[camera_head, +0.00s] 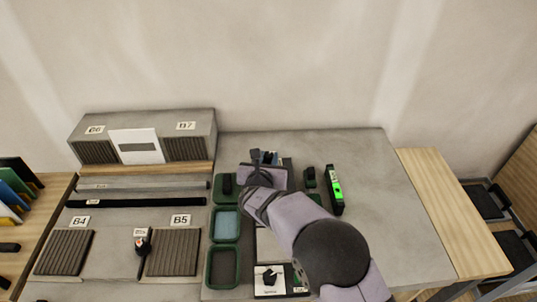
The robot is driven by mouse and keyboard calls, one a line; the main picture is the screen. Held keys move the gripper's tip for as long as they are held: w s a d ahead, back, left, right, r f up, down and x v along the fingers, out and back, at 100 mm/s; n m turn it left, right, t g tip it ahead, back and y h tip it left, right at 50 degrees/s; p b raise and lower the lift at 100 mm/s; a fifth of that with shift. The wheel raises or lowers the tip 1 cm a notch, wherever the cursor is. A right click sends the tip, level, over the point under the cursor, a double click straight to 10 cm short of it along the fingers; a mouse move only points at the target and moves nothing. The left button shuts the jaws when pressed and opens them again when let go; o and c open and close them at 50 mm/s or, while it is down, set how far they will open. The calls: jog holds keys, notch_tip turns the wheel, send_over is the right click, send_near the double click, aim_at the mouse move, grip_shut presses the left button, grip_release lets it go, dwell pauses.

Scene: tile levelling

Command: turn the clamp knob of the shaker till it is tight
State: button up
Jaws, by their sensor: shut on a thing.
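My gripper (262,158) is at the back of the right-hand grey worktop, just right of the green trays. It is shut on a small dark thing that my wrist and fingers mostly hide; I cannot tell whether it is the clamp knob. My arm covers much of the area in front of it, so the shaker cannot be made out for sure. A white plate with a black knob-like piece (269,277) lies near the front edge, partly beside my arm, apart from my gripper.
Green-rimmed trays (210,267) stand left of my arm. A black tool with a bright green face (335,189) lies to the right, beside a small dark piece (310,177). Ribbed pads (172,252) and a grey block (205,125) are at left. The right worktop (385,190) is clear.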

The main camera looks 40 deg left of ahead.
jog(key=shift+r, duration=0.1)
jog(key=o, duration=1)
jog(key=shift+o, duration=0.2)
jog(key=shift+s, duration=0.15)
jog(key=shift+b+v, duration=1.35)
jog(key=shift+v, duration=2.2)
